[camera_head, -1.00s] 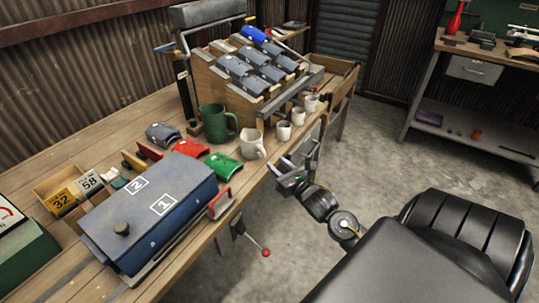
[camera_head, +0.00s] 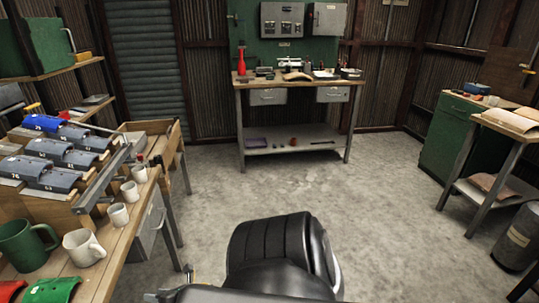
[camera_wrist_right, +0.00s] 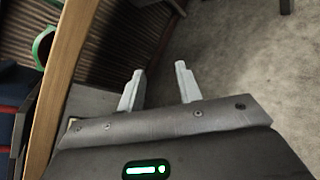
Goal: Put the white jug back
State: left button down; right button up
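The white jug (camera_head: 84,247), the largest of the white vessels, stands upright on the wooden bench at the lower left of the head view, with its handle to the right. A large green jug (camera_head: 25,246) stands to its left. Smaller white cups (camera_head: 118,214) stand in a row behind it along the bench edge. My right gripper (camera_wrist_right: 159,76) is open and empty in the wrist view, its two fingers apart beside the bench edge, over the floor. In the head view only a little of it shows at the bottom edge. My left gripper is out of view.
A sloped wooden rack (camera_head: 96,172) with grey and blue curved pieces stands behind the jugs. Red and green curved pieces (camera_head: 53,290) lie in front. A workbench (camera_head: 297,83) stands at the back, a green cabinet (camera_head: 446,138) at right. The concrete floor between is clear.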

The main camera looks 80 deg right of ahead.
jog(key=s+a+f+m+g, duration=0.15)
jog(key=s+f+m, duration=0.25)
jog(key=f, duration=0.4)
jog(key=s+a+f+m+g, duration=0.1)
jog(key=s+f+m+g, duration=0.25)
jog(key=f, duration=0.55)
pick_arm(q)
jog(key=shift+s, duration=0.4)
pick_arm(e)
jog(key=s+a+f+m+g, duration=0.2)
jog(key=s+f+m, duration=0.3)
jog(key=s, duration=0.5)
jog(key=s+a+f+m+g+y, duration=0.1)
jog(key=s+a+f+m+g, duration=0.2)
jog(key=s+f+m, duration=0.3)
jog(key=s+a+f+m+g, duration=0.2)
jog(key=s+a+f+m, duration=0.2)
jog(key=s+f, duration=0.5)
jog(key=s+m, duration=0.1)
jog(key=s, duration=0.3)
jog(key=shift+s+g+y, duration=0.3)
jog(key=shift+s, duration=0.1)
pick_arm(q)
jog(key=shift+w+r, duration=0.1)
pick_arm(e)
jog(key=shift+a+m, duration=0.1)
jog(key=shift+m, duration=0.15)
